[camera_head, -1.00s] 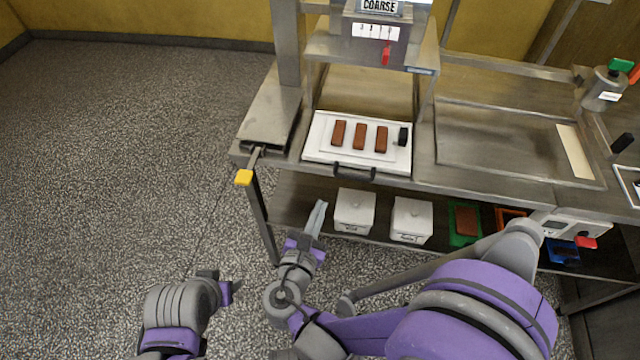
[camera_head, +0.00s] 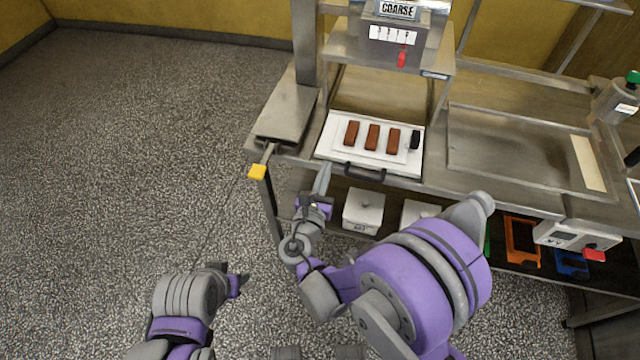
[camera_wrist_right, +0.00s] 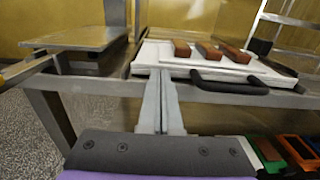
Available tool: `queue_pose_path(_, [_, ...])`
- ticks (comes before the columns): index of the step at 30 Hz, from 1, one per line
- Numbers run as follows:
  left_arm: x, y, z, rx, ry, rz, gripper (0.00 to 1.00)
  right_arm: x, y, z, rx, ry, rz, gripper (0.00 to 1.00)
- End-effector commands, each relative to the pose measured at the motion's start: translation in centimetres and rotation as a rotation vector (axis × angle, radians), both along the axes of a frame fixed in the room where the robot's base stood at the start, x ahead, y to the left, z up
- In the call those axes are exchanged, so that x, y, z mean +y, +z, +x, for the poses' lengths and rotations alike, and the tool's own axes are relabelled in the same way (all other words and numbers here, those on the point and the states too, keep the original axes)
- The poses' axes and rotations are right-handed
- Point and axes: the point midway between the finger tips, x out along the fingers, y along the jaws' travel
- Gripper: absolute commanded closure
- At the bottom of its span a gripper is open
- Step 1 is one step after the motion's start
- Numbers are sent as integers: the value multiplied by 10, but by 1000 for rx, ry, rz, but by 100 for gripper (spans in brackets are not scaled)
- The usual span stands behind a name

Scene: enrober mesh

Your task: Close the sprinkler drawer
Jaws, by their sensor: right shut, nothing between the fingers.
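A white drawer or tray (camera_head: 330,150) with a black handle (camera_head: 364,172) on its front edge sits in the steel bench under the machine labelled COARSE. Several brown bars (camera_head: 372,137) and a small black block lie on it. In the right wrist view the handle (camera_wrist_right: 229,84) is right of my fingers. My right gripper (camera_head: 323,178) is shut and empty, its fingers pointing at the bench front, left of the handle. In the right wrist view its fingertips (camera_wrist_right: 160,82) overlap the drawer's front left edge; contact is unclear. My left gripper (camera_head: 240,282) is low over the floor, away from the bench.
A yellow-ended lever (camera_head: 257,171) sticks out at the bench's left corner. A control box with a red knob (camera_head: 593,254) is at the right front. Floor to the left is clear.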

Motion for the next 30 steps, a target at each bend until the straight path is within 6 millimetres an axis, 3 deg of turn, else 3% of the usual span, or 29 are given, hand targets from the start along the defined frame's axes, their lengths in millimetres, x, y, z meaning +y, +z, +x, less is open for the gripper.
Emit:
queue_pose_path(5, [0, 2, 0, -1, 0, 0, 50, -3, 0, 11, 0, 0, 0, 100])
queue_pose_path(17, [0, 2, 0, -1, 0, 0, 50, -4, 0, 14, 0, 0, 0, 100])
queue_pose_path(25, [0, 0, 0, 0, 0, 0, 50, -15, -1, 53, 0, -2, 0, 100])
queue_pose_path(30, [0, 0, 0, 0, 0, 0, 50, -17, 0, 60, 0, 0, 0, 100])
